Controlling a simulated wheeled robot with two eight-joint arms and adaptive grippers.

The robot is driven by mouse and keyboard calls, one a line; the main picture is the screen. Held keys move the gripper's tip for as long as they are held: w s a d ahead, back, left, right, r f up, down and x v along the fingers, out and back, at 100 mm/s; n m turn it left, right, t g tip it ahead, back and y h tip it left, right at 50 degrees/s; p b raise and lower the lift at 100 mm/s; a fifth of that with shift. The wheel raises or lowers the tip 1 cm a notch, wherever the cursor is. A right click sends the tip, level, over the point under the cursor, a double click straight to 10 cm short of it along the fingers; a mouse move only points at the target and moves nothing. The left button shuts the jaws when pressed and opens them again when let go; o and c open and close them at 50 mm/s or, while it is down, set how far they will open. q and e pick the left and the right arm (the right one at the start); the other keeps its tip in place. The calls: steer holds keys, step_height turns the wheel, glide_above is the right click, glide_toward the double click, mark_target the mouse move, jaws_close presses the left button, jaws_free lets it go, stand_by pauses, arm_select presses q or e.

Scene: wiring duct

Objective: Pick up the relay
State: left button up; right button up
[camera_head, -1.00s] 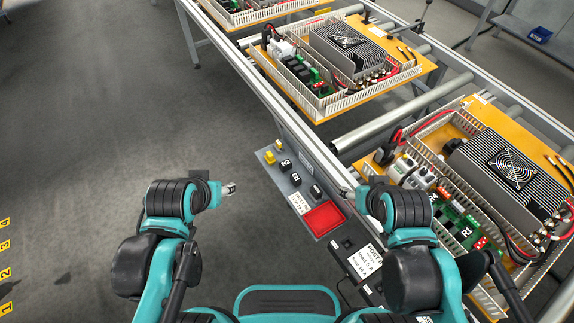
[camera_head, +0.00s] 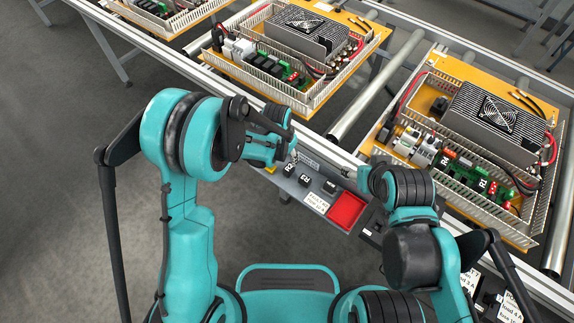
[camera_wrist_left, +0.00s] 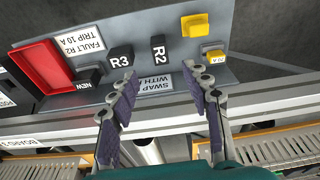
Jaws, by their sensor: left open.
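Black relay blocks sit on the grey side shelf: one marked R2 (camera_wrist_left: 158,47), one marked R3 (camera_wrist_left: 120,56) and one marked NEW (camera_wrist_left: 86,78). In the head view they show as R2 (camera_head: 288,170), R3 (camera_head: 305,181) and the NEW block (camera_head: 330,187).
A red bin (camera_head: 346,210) stands right of the relays. Two yellow blocks (camera_wrist_left: 194,25) sit beside R2. Labels lie on the shelf, one reading "FAULT R2 TRIP 10 A" (camera_wrist_left: 82,42). Wiring boards on yellow panels (camera_head: 450,75) lie on the roller conveyor beyond.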

arm_select(q)
steer(key=b, duration=0.1)
glide_above(289, 167)
steer(key=s, duration=0.2)
steer(key=shift+m, duration=0.3)
steer(key=f, duration=0.4)
steer(key=shift+w+f, duration=0.1)
steer(key=shift+w, duration=0.15)
steer(key=f+b, duration=0.1)
steer(key=f, duration=0.1)
steer(key=w+f+b, duration=0.1)
steer(key=f+b, duration=0.1)
steer(key=f, duration=0.1)
steer(key=shift+w+f, duration=0.1)
steer(key=shift+f, duration=0.2)
steer(key=shift+r, duration=0.15)
jaws_close()
